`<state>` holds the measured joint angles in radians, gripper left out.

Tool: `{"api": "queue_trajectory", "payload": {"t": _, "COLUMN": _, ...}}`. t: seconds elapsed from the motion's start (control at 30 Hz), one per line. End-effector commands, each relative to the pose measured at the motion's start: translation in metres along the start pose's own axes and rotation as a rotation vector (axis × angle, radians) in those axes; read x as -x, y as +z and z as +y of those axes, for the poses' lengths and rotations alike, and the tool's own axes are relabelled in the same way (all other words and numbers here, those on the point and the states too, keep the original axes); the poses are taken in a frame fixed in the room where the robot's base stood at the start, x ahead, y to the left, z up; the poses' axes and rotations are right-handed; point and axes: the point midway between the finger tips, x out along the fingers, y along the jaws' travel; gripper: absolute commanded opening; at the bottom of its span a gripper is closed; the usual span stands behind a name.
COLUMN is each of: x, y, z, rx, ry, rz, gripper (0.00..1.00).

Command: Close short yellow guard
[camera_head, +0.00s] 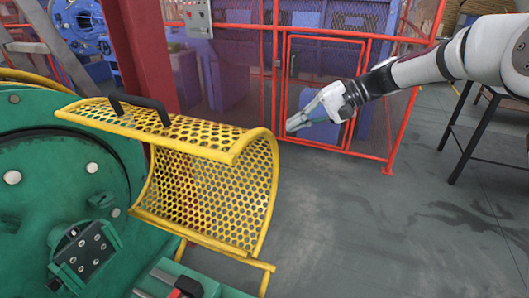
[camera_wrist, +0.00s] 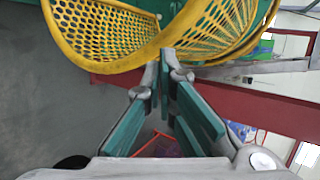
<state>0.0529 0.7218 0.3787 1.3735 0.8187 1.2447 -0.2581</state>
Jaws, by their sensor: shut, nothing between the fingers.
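The short yellow guard (camera_head: 210,190) is a curved, perforated yellow cover beside the green machine (camera_head: 60,190), at the left and middle of the head view. It looks swung outward, with its hollow side in sight. A black handle (camera_head: 140,110) sits on its top panel. My gripper (camera_head: 291,125) is to the right of the guard's rim, apart from it, with its fingers pointing left. The fingers (camera_wrist: 166,68) are shut and empty in the wrist view. The guard (camera_wrist: 100,32) fills the top of that view, past the fingertips. The handle is not visible there.
A red-framed mesh fence (camera_head: 325,95) stands behind my gripper. A red post (camera_head: 140,60) rises behind the guard. A dark table (camera_head: 490,135) is at the far right. The grey floor (camera_head: 370,230) right of the guard is clear.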

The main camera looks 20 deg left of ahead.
Motion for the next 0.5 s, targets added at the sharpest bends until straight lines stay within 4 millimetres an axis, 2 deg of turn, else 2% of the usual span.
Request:
{"api": "queue_trajectory", "payload": {"t": 0.03, "x": -0.017, "y": -0.024, "z": 0.02, "rx": -0.017, "ry": -0.068, "rz": -0.013, "gripper": 0.0}}
{"api": "queue_trajectory", "payload": {"t": 0.2, "x": -0.053, "y": -0.081, "z": 0.059, "rx": -0.057, "ry": -0.295, "rz": -0.03, "gripper": 0.0}}
{"api": "queue_trajectory", "payload": {"t": 0.33, "x": -0.07, "y": -0.115, "z": 0.09, "rx": -0.084, "ry": -0.444, "rz": -0.023, "gripper": 0.0}}
{"api": "queue_trajectory", "payload": {"t": 0.5, "x": -0.082, "y": -0.141, "z": 0.118, "rx": -0.108, "ry": -0.572, "rz": -0.004, "gripper": 0.0}}
